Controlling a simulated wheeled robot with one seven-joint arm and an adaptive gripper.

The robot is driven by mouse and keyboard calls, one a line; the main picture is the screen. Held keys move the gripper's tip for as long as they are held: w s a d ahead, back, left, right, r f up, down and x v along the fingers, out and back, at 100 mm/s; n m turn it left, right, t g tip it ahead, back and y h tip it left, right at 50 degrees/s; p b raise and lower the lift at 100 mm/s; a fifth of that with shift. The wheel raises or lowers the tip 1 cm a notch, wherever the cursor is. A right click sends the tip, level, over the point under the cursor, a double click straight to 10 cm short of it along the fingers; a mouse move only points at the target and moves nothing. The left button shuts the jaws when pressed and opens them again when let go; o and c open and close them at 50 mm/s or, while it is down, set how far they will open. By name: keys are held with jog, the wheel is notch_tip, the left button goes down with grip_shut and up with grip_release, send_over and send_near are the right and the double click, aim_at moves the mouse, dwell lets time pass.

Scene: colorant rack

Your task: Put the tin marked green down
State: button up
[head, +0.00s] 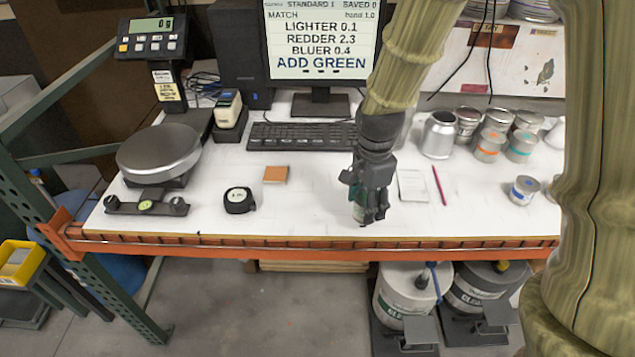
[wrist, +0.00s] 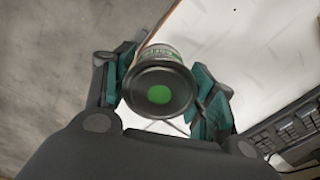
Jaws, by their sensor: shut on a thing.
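The tin marked green (wrist: 160,92) shows in the wrist view, its dark lid with a green dot facing the camera. My gripper (wrist: 165,90) is shut on it, with a finger on each side of it. In the head view my gripper (head: 368,212) points down over the front part of the white bench top (head: 310,215), near its front edge. The tin is mostly hidden behind the fingers there. I cannot tell whether its base touches the bench.
Right of my gripper lie a notepad (head: 412,186) and a red pencil (head: 439,185). A blue-marked tin (head: 524,190) and several other tins (head: 489,145) stand further right. A keyboard (head: 302,137) lies behind, a tape measure (head: 239,200) and brown card (head: 276,174) left. The bench between card and gripper is clear.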

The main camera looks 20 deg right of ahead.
jog(key=w+a+p, duration=0.1)
jog(key=w+a, duration=0.1)
jog(key=w, duration=0.1)
jog(key=w+a+p, duration=0.1)
jog(key=w, duration=0.3)
jog(key=w+a+f+p, duration=0.1)
jog(key=w+a, duration=0.1)
jog(key=w, duration=0.2)
jog(key=shift+w+a+f+p, duration=0.1)
jog(key=shift+a+p, duration=0.2)
jog(key=shift+a, duration=0.05)
jog(key=shift+f+p, duration=0.9)
jog(key=shift+f, duration=0.85)
jog(key=shift+f, duration=0.1)
jog(key=o, duration=1.1)
jog(key=shift+c, duration=0.2)
jog(key=shift+r+b, duration=2)
jog(key=shift+r, duration=4.1)
